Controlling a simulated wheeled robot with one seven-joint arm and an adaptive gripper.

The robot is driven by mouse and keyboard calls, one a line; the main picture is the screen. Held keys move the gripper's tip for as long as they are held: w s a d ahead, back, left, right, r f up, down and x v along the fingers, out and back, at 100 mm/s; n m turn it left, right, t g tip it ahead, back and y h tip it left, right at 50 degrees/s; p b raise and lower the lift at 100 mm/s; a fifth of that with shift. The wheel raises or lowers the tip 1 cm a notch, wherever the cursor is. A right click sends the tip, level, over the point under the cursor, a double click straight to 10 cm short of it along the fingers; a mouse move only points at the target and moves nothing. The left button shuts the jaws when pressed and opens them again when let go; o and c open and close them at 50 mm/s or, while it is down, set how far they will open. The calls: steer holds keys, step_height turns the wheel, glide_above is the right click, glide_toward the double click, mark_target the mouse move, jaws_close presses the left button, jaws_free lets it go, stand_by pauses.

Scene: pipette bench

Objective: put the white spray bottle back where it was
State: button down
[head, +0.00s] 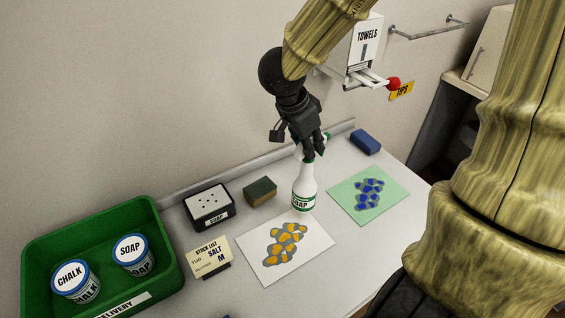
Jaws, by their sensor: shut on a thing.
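The white spray bottle (305,184) has a green band and a label reading SOAP. It stands upright at the back of the bench, between a white sheet with orange blobs (262,263) and a green sheet with blue blobs (346,203). My gripper (309,154) comes down from above and is shut on the top of the bottle. The fingers hide most of the spray head; a bit of green shows beside them. I cannot tell whether the bottle's base touches the bench.
Left of the bottle are a green sponge (260,192), a soap tray (209,210) and a stock list card (211,259). A green delivery crate (164,255) holds two tubs. A blue block (366,142) lies behind. A towel dispenser (363,52) hangs on the wall near my arm.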

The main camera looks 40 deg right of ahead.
steer(key=shift+s+d+r, duration=0.15)
steer(key=shift+d+r, duration=0.1)
steer(key=shift+w+d+r+p, duration=0.15)
steer(key=shift+d+r+p, duration=0.05)
steer(key=shift+d, duration=0.2)
steer(key=shift+w+d+r+p, duration=0.15)
steer(key=shift+d+p, duration=0.05)
steer(key=shift+d, duration=0.2)
steer(key=w+d+f+p, duration=0.2)
steer(key=w+d+f, duration=0.1)
steer(key=w, duration=0.3)
steer(key=w+d+f+p, duration=0.2)
steer(key=w+d, duration=0.2)
steer(key=w, duration=0.2)
steer(key=shift+d+f, duration=0.35)
steer(key=shift+f, duration=0.05)
steer(key=shift+w+a+f, duration=0.1)
steer(key=shift+f, duration=0.05)
